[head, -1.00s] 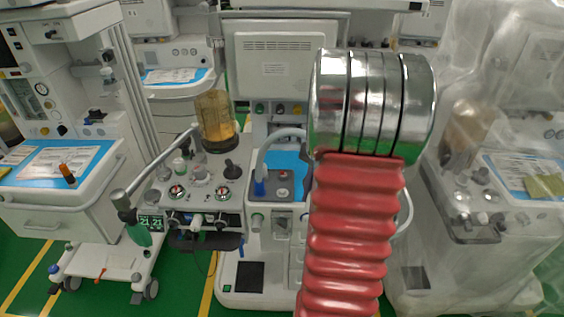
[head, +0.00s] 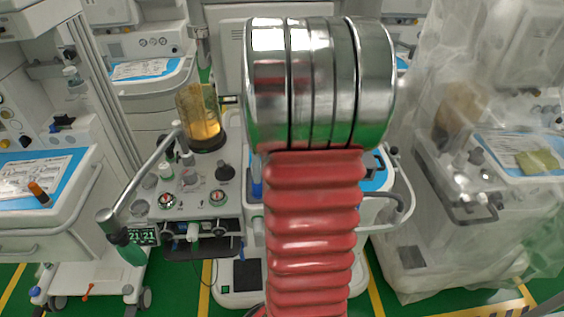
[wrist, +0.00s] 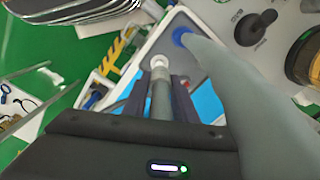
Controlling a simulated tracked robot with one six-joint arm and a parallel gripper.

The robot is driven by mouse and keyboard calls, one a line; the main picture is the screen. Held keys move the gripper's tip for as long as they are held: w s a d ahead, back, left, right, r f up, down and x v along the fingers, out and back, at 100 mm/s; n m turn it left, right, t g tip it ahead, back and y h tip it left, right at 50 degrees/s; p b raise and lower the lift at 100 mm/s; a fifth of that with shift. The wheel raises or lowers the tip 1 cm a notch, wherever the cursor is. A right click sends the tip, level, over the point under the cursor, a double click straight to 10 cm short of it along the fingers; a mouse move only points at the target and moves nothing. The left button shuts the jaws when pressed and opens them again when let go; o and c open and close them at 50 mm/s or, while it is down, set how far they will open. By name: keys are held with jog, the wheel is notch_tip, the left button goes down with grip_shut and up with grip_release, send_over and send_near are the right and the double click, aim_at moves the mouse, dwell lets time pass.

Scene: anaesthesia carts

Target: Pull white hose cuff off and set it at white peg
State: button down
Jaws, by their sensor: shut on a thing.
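In the wrist view my gripper (wrist: 161,84) is shut on a grey hose end between its two dark fingers. A white ring, which looks like the white hose cuff (wrist: 159,62), shows at the far end of this piece. I cannot tell whether the cuff is seated on a port or free. A thick grey hose (wrist: 240,90) runs past on the right to a blue cuff (wrist: 182,35). In the head view my red and chrome arm hides most of the gripper and the cuff. I cannot pick out the white peg with certainty.
The machine's control panel with knobs (head: 190,190) and an amber canister (head: 202,115) stand left of my arm. A metal rail (head: 140,185) sticks out there. A plastic-draped cart (head: 465,180) is on the right. Green floor shows between the carts.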

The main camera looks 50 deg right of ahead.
jog(key=shift+r, duration=0.1)
jog(key=shift+s+f, duration=0.1)
jog(key=shift+f, duration=2.8)
jog(key=shift+d+f, duration=0.1)
jog(key=shift+f, duration=0.8)
jog(key=c, duration=1.4)
grip_release()
jog(key=shift+o, duration=0.2)
notch_tip(320, 180, up, 14)
jog(key=shift+f, duration=0.15)
